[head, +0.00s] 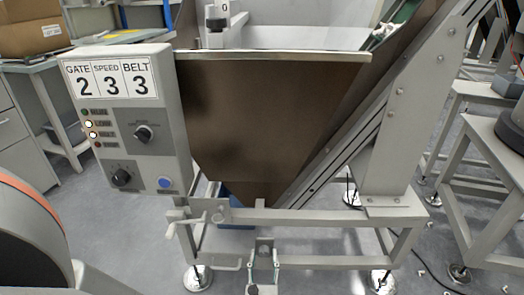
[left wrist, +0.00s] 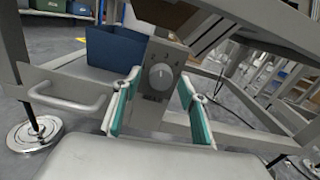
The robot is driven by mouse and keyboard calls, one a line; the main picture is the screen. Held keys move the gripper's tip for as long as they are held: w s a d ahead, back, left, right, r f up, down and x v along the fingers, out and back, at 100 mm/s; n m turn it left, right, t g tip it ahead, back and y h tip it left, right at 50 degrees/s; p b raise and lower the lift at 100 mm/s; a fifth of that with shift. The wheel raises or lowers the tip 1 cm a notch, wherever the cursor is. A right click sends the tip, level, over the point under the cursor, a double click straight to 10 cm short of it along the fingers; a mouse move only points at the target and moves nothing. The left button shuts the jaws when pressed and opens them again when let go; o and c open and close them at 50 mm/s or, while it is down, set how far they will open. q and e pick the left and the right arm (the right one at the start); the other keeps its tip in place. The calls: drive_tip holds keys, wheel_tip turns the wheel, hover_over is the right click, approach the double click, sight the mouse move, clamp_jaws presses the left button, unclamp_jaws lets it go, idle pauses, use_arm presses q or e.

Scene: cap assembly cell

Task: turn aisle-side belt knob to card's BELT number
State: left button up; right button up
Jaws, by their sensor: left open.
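The card (head: 112,80) on the grey control panel (head: 170,70) reads GATE 2, SPEED 3, BELT 3. In the left wrist view a round grey knob (left wrist: 160,76) with a pale pointer line sits on a small grey box under the machine frame. My left gripper (head: 263,270) is low in front of this box. In the left wrist view its teal-padded fingers (left wrist: 160,98) are spread either side of the knob, apart from it. My right gripper is not in view.
The panel carries an upper knob (head: 143,133), a lower knob (head: 121,177) and a blue button (head: 165,183). A bar handle (left wrist: 68,100) lies left of the gripper. A blue bin (left wrist: 115,47) stands behind the box. Frame rails and feet surround the area.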

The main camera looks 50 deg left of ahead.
use_arm(q)
drive_tip(key=shift+w+a, duration=0.1)
drive_tip(key=c, duration=1.1)
drive_tip(key=shift+m, duration=1.6)
drive_tip(key=o, duration=1.1)
